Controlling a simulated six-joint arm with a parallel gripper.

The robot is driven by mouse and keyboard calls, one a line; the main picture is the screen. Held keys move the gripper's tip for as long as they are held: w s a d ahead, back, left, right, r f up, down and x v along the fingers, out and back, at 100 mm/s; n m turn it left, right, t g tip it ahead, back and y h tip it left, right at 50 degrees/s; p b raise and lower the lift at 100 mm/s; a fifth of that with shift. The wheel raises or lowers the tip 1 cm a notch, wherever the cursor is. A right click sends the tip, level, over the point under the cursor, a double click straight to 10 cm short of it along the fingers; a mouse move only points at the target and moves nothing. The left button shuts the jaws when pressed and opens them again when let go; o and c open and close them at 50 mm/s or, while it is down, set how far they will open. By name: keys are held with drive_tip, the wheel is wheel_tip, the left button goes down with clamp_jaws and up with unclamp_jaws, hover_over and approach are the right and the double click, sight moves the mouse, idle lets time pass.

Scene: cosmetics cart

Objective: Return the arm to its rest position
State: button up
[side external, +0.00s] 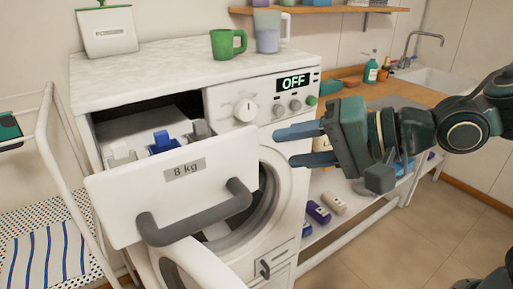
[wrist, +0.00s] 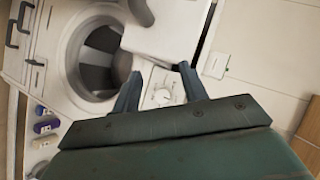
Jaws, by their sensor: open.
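My gripper (side external: 283,146) is open and empty, with its two blue fingers apart. In the side view it is in front of the washing machine (side external: 150,78), at the right of its control panel, and points left. In the wrist view the fingers (wrist: 158,85) show on either side of the control dial, with no object between them. My arm reaches in from the right side of the side view.
The detergent drawer (side external: 110,210) with a grey handle (side external: 200,222) is pulled out. The machine's round door stands open. A green mug (side external: 226,45) and a measuring jug (side external: 267,32) stand on top. Bottles (side external: 318,212) lie on a low shelf at the right.

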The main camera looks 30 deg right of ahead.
drive_tip(key=s+d+f+n+g+h, duration=0.2)
drive_tip(key=s+d+n+h, duration=0.15)
drive_tip(key=d, duration=0.95)
drive_tip(key=s+d+f+n+g+h, duration=0.2)
drive_tip(key=s+d+n+g+h, duration=0.1)
drive_tip(key=s+d, duration=0.5)
drive_tip(key=s+n, duration=0.1)
drive_tip(key=s, duration=0.2)
drive_tip(key=shift+s+d+g, duration=0.3)
drive_tip(key=shift+s+g, duration=0.05)
drive_tip(key=shift+g, duration=0.05)
drive_tip(key=shift+h, duration=0.25)
